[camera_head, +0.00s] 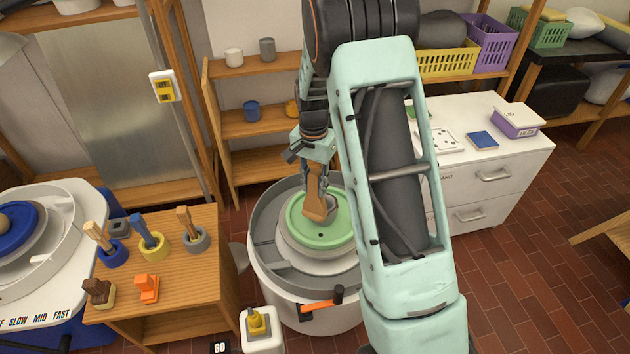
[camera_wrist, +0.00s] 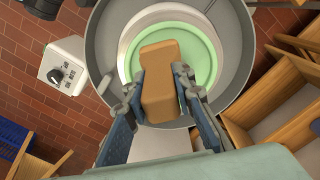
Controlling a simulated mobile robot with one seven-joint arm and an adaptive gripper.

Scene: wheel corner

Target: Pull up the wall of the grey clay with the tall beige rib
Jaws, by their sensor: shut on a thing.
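My gripper (camera_head: 312,172) is shut on a tan-brown rib (camera_head: 315,207), which reaches down over the wheel. In the wrist view the rib (camera_wrist: 160,82) looks like a thick block between the two fingers (camera_wrist: 158,88). In the wrist view the rib covers the middle of the green disc (camera_wrist: 207,62), and no clay is clear there.
A grey splash pan (camera_head: 268,262) rings the wheel, with an orange-and-black handle (camera_head: 322,303) at its front. A wooden stand (camera_head: 180,285) at left bears several tools in holders. A white drawer cabinet (camera_head: 510,175) stands at right, shelves (camera_head: 240,130) behind.

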